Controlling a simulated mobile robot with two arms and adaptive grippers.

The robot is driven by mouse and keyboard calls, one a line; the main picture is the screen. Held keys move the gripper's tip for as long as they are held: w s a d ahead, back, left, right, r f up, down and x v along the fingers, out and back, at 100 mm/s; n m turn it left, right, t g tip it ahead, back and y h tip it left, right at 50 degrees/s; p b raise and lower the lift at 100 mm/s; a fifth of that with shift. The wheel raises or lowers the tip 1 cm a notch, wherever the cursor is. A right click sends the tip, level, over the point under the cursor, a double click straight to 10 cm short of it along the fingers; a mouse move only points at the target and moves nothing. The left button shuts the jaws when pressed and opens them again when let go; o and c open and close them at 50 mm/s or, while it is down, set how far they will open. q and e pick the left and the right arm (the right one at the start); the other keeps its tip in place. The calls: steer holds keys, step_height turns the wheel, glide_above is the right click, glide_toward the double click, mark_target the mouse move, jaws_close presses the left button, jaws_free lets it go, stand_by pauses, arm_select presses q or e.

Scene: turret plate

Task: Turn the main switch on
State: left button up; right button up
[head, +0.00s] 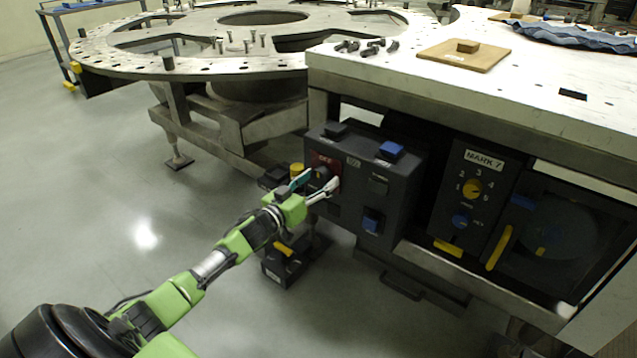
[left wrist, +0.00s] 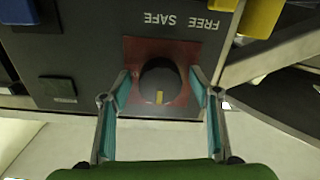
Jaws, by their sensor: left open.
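The switch is a round black knob (left wrist: 160,80) with a yellow mark, on a red plate (left wrist: 135,52) on the front of a dark control box (head: 398,195). In the head view the knob (head: 322,173) is partly hidden by my gripper. My left gripper (head: 318,183) is open in front of the red plate. In the left wrist view its two teal-lined fingers (left wrist: 160,88) stand on either side of the knob, with a gap on both sides. The yellow mark points toward the bottom of that view. My right gripper is not in view.
Blue buttons (head: 391,150) sit on the box's top and front. The MARK 7 panel (head: 472,195) with a yellow dial is to the right. The white table top (head: 440,95) overhangs the box. A pedal box (head: 284,266) stands on the floor below. Open floor lies left.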

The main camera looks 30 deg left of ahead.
arm_select(q)
steer(key=shift+w, duration=0.15)
steer(key=c, duration=1.1)
